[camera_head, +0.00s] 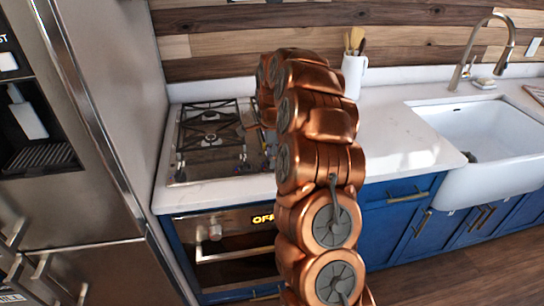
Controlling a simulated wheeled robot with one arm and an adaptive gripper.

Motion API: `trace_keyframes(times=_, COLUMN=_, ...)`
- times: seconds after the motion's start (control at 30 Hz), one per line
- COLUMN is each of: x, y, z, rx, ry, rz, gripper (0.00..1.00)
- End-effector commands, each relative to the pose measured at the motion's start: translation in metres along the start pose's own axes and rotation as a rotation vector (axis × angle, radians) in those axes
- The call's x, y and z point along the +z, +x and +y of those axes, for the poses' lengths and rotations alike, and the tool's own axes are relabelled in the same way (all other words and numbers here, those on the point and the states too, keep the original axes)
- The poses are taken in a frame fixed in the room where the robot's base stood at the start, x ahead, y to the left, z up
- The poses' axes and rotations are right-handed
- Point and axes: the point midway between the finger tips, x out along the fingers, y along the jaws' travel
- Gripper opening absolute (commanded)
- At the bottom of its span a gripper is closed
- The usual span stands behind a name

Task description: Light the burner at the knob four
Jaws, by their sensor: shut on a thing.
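The gas cooktop (205,180) is set into the white counter left of centre, with black grates (208,112) over its burners. A knob (180,172) shows at its front left corner, and another knob (243,165) shows near its front, right of the middle. I cannot read any knob numbers, and I see no flame. My copper arm rises in front of the cooktop's right side and hides that part, including any knobs behind it. My gripper's fingertips are hidden behind the arm, so I cannot see what they touch.
An oven (225,258) with a lit display is below the cooktop. A steel fridge (100,100) stands close at left. A white utensil crock (353,77) stands at the back. The counter (400,130) is clear between my arm and the white sink (480,125).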

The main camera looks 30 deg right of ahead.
Motion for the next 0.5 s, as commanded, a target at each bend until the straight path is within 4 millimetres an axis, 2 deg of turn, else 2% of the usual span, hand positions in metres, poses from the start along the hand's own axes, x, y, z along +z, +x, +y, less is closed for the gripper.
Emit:
trace_keyframes(times=0.27, x=-0.0002, y=0.0027, z=-0.0006, rx=-0.002, ry=-0.061, rz=0.0, gripper=0.09)
trace_keyframes(times=0.5, x=-0.0003, y=0.0053, z=-0.0003, rx=-0.002, ry=-0.223, rz=0.0, gripper=0.09)
